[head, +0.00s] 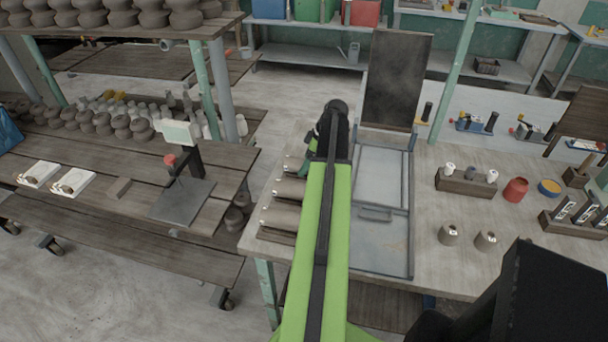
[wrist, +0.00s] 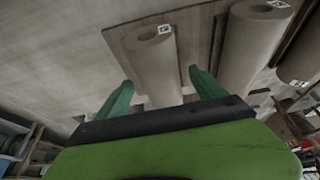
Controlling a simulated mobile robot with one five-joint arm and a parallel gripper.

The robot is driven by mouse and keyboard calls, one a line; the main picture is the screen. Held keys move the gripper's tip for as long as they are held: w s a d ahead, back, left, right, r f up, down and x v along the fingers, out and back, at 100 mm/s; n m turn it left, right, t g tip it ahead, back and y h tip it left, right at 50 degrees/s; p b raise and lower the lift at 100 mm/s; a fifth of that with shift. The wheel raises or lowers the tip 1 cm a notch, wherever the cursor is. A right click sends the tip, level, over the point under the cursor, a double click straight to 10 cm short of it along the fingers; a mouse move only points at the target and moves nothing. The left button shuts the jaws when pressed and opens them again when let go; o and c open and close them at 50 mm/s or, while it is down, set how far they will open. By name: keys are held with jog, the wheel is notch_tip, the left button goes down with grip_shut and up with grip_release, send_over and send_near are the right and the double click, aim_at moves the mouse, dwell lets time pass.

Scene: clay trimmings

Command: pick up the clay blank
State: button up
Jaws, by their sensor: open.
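Grey clay blanks lie side by side on the left end of the worktable; two show plainly in the head view, a nearer one (head: 280,219) and one behind it (head: 290,190). In the wrist view one blank (wrist: 155,60) with a hole in its end and a small label lies ahead of my gripper (wrist: 160,78), lined up between its two spread green fingers. A second blank (wrist: 250,48) lies to its right, outside the fingers. My gripper is open and empty. In the head view my arm hides most of it; I cannot tell whether the fingers touch the blank.
A blue-grey metal tray (head: 411,235) with a dark upright board (head: 398,80) behind it stands right of my arm. Farther right are a wooden block with small pots (head: 466,182), a red jar (head: 515,190) and two grey pots. A wooden shelf cart (head: 120,188) stands left across a floor gap.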

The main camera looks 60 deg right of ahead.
jog(key=shift+w+a+f, duration=0.1)
jog(key=shift+f, duration=0.2)
grip_shut()
dwell(0.4)
